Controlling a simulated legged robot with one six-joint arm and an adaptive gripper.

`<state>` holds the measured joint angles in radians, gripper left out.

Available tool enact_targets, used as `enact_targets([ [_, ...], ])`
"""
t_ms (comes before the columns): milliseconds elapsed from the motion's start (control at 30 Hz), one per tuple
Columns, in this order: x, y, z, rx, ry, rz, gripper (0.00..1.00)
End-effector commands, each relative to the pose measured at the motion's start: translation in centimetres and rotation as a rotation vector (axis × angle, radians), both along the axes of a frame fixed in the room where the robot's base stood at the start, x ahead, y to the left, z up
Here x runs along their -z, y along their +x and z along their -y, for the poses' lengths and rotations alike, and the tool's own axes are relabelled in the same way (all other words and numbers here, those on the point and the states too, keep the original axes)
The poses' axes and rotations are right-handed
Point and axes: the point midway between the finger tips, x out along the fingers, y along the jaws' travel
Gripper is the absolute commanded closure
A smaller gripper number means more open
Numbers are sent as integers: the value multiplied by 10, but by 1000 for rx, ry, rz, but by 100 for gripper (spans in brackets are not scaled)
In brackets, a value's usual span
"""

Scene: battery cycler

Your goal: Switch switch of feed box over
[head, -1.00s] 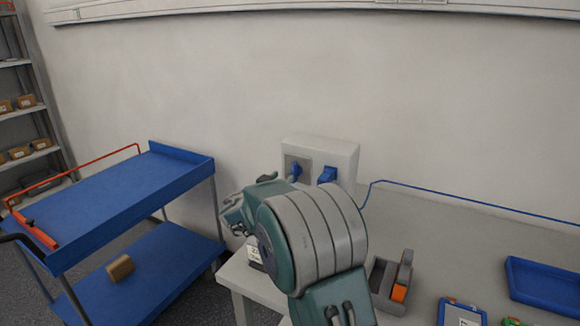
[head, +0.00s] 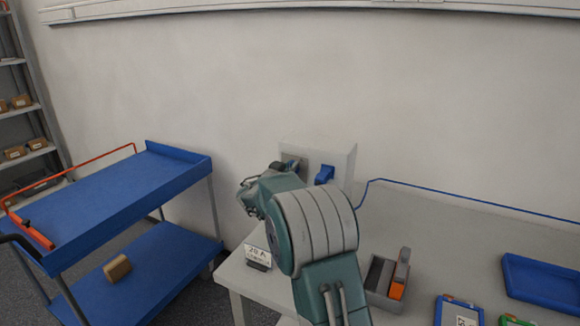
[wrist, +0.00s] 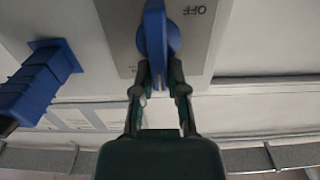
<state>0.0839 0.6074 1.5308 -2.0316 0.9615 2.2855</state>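The feed box (head: 340,160) is a pale box on the wall behind the table. In the wrist view its blue switch knob (wrist: 156,35) sits on a grey plate (wrist: 120,30), with an upside-down "OFF" label to its right. The handle points along the picture's vertical, its lower end between my fingertips. My gripper (wrist: 160,78) is open around that handle end, with a narrow gap on the right; contact on the left is unclear. In the head view my gripper (head: 290,165) is at the box front and hides the switch.
A blue plug (head: 325,174) sits beside the switch on the box; it shows in the wrist view (wrist: 40,80) too. A blue cable runs right. The table holds a "20 A" sign (head: 257,254), a grey holder (head: 380,290) and a blue tray (head: 540,282). A blue cart (head: 120,200) stands left.

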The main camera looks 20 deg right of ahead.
Motion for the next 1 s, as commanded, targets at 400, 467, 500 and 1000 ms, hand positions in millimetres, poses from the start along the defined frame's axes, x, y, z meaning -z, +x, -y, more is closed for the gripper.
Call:
enact_targets([
  [400,0,1,-2,-2,-24,-29,100],
  [467,0,2,-2,-2,-38,-48,100],
  [500,0,2,-2,-3,-50,-62,100],
  [1000,3,11,-9,-6,-311,-398,100],
])
